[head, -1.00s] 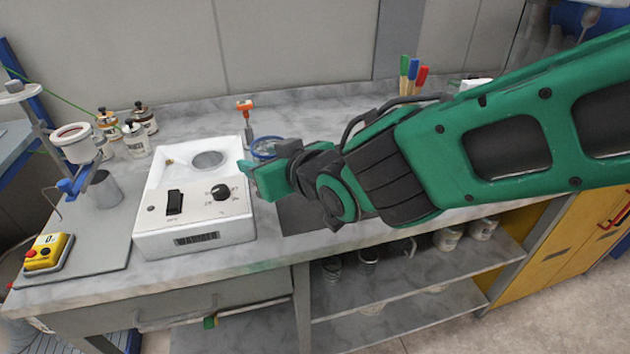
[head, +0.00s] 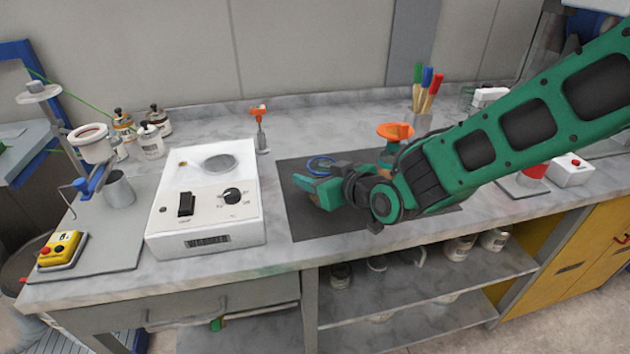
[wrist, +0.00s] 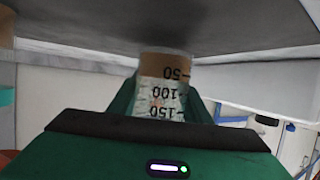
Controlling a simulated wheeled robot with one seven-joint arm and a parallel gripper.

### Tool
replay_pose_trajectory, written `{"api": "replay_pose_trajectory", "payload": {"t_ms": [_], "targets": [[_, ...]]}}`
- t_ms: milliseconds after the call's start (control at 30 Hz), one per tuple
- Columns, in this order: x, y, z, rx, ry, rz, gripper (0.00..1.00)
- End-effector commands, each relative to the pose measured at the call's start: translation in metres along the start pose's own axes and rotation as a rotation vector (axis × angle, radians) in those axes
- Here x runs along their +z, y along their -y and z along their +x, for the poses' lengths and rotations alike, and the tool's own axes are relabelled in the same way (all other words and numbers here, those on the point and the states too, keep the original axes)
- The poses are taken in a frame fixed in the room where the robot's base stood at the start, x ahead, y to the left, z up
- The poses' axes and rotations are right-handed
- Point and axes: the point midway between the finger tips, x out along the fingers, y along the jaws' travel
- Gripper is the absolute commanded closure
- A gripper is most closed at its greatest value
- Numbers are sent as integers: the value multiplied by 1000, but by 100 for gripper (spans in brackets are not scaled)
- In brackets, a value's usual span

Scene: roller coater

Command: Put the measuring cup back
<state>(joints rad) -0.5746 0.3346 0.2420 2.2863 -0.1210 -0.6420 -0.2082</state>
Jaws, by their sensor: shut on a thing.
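The measuring cup (wrist: 163,92) is clear, with black marks and numbers. Brownish liquid or colour shows at its lower end, near the dark surface. In the wrist view it sits between the fingers of my gripper (wrist: 163,108), which is shut on it. That view appears upside down. In the head view my gripper (head: 308,185) is over the left part of the dark mat (head: 305,222). Only the cup's blue rim (head: 320,165) shows just behind it; my gripper hides the rest. I cannot tell whether the cup's base touches the mat.
A white device with a knob (head: 205,208) stands left of the mat. An orange-topped tool (head: 260,130) stands behind it. An orange dish (head: 395,131) and a holder with coloured-handled tools (head: 422,122) are behind my arm. The counter behind the mat's left part is clear.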

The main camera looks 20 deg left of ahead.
Motion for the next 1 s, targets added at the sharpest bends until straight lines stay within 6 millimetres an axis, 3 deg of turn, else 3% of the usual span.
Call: {"api": "replay_pose_trajectory", "payload": {"t_ms": [100, 467, 500, 533, 900, 1000], "targets": [[14, 0, 6, 0, 1, 1, 83], [17, 0, 7, 1, 0, 0, 83], [17, 0, 7, 1, 0, 0, 46], [16, -1, 7, 1, 0, 0, 39], [14, -1, 6, 2, -1, 0, 37], [14, -1, -3, 3, 0, 0, 37]]}}
